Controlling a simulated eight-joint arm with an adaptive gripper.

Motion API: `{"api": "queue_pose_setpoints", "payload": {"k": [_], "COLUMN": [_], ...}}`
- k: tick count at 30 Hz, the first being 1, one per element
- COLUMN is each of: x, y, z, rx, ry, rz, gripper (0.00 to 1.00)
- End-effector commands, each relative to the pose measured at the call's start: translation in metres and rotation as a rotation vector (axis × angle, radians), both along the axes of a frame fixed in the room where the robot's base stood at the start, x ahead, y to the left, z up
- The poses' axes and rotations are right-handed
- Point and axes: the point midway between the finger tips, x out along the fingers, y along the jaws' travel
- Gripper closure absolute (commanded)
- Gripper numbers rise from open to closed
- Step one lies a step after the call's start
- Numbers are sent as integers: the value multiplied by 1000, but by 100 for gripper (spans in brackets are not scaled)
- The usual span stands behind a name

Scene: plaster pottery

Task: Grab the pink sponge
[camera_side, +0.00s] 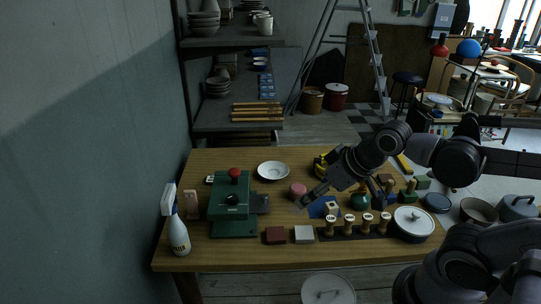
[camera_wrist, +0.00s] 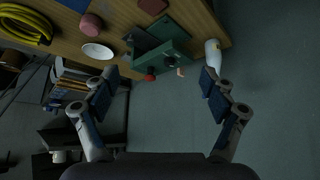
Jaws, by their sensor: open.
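The pink sponge (camera_side: 298,191) looks like a short round block on the wooden table, just in front of the white bowl (camera_side: 273,171). In the wrist view the sponge (camera_wrist: 92,25) is at the upper left, beside the white bowl (camera_wrist: 97,52). My gripper (camera_side: 311,184) is open and appears just right of the sponge in the side view, seemingly above the table. In the wrist view my gripper (camera_wrist: 160,82) has its fingers wide apart with nothing held between them. The sponge is outside the gap, beyond the left finger.
A green press (camera_side: 234,206) with a red knob stands left of the sponge. A spray bottle (camera_side: 176,224) is at the table's left edge. Bare wood lies around the bowl.

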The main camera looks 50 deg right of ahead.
Motion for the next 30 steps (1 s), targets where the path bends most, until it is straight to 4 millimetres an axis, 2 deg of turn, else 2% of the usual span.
{"api": "queue_pose_setpoints", "payload": {"k": [7,11,20,26,30], "x": [2,13,65,102,127], "y": [-1,-7,-41,-70,-92], "z": [1,6,14,5,-9], "rx": [-9,-67,-312,-447,-523], "ry": [4,30,169,274,345], "rz": [9,68,377,611,784], "gripper": [16,16,16,16,16]}}
